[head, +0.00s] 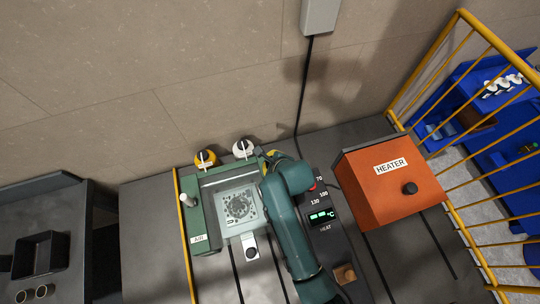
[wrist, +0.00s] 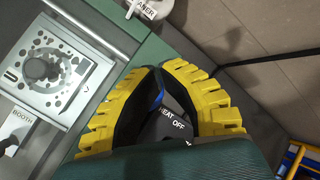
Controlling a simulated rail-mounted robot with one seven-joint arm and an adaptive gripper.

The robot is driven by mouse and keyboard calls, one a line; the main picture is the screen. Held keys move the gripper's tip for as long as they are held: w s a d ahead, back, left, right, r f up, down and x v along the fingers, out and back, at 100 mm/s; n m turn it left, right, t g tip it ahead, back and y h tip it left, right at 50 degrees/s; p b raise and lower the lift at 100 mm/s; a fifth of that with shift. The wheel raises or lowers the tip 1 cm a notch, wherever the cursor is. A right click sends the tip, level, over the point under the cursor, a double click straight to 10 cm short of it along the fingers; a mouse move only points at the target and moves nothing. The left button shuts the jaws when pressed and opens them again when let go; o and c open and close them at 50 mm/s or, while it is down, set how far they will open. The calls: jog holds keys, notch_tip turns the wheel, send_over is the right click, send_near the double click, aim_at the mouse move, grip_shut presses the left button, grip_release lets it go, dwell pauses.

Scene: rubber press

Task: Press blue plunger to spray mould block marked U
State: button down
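A pale square mould block (head: 240,205) with a dark round pattern lies in the green-framed booth (head: 205,215). It also shows at the left of the wrist view (wrist: 50,75), with a small U-like mark near its edge. My gripper (wrist: 160,69) has yellow ribbed fingers with dark inner pads. In the head view my arm hides most of the gripper, beside the booth's back right corner.
A yellow railing (head: 455,120) closes the right side. A dark tray (head: 40,256) is far left.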

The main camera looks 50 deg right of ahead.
jog(key=shift+f+b, duration=0.4)
jog(key=shift+f, duration=0.7)
dwell(0.5)
jog(key=shift+r, duration=0.15)
jog(key=shift+r+p, duration=1.65)
jog(key=shift+p, duration=0.3)
notch_tip(320, 180, up, 5)
jog(key=p, duration=0.5)
jog(key=shift+r, duration=0.1)
jog(key=c, duration=1.8)
grip_release()
jog(key=shift+n, duration=0.3)
grip_shut()
